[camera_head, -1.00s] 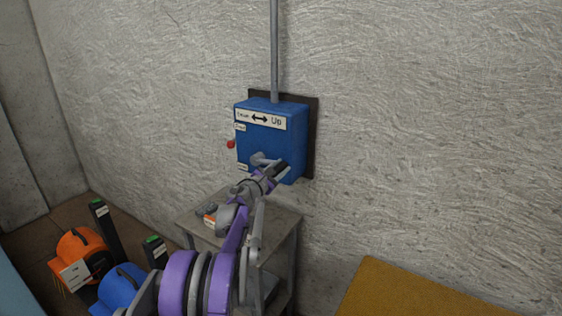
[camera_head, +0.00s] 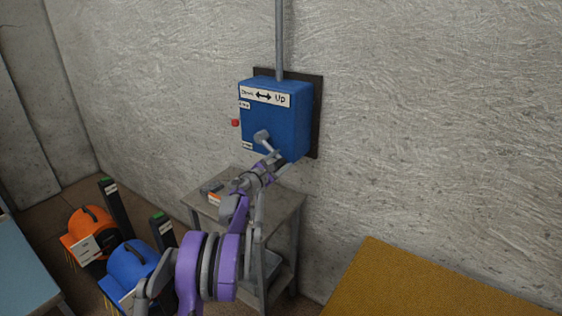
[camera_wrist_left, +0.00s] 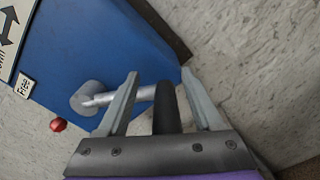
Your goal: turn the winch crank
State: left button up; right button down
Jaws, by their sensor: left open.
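The winch is a blue box (camera_head: 280,116) on the wall with a "Down/Up" arrow label on its front. Its crank (camera_head: 263,137) has a grey hub low on the front face. In the left wrist view the crank's hub (camera_wrist_left: 88,98) shows at left, and a light grey arm runs right to a dark handle (camera_wrist_left: 166,108). My left gripper (camera_head: 276,158) is just below the hub. In the wrist view its open fingers (camera_wrist_left: 160,75) stand on either side of the handle, with gaps visible. My right gripper is not in view.
A red knob (camera_head: 235,123) sticks out from the box's left side. A small grey table (camera_head: 282,206) stands below the box. Orange (camera_head: 86,231) and blue (camera_head: 130,262) machines stand at lower left. A yellow-brown surface (camera_head: 410,285) lies at lower right.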

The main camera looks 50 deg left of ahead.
pick_arm(q)
jog(key=shift+s, duration=0.1)
jog(key=b+v, duration=0.1)
jog(key=v, duration=0.9)
jog(key=shift+s+b, duration=0.4)
